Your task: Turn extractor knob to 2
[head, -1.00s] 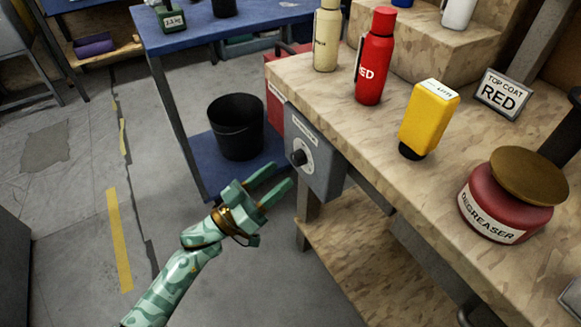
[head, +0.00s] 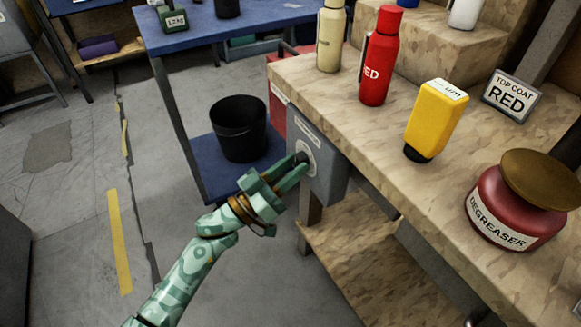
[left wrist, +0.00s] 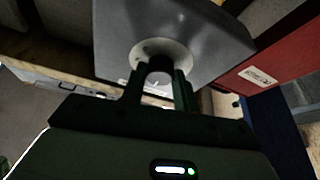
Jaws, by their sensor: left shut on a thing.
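The extractor knob is a dark knob (head: 301,158) on a pale round dial (head: 309,160), on the face of a grey box (head: 318,183) fixed below the bench edge. My left gripper (head: 297,168) is at the box with its fingers shut on the knob. In the left wrist view the dark knob (left wrist: 159,75) sits between the two fingers (left wrist: 159,88), in front of the pale dial (left wrist: 172,54). The dial's marks are too small or hidden to read. My right gripper does not show.
The bench top (head: 440,195) above holds a red bottle (head: 379,60), a cream bottle (head: 330,38), a yellow bottle (head: 437,118) and a degreaser jar (head: 515,205). A black bin (head: 238,130) stands on a blue shelf left of the box. A lower wooden shelf (head: 370,250) lies below.

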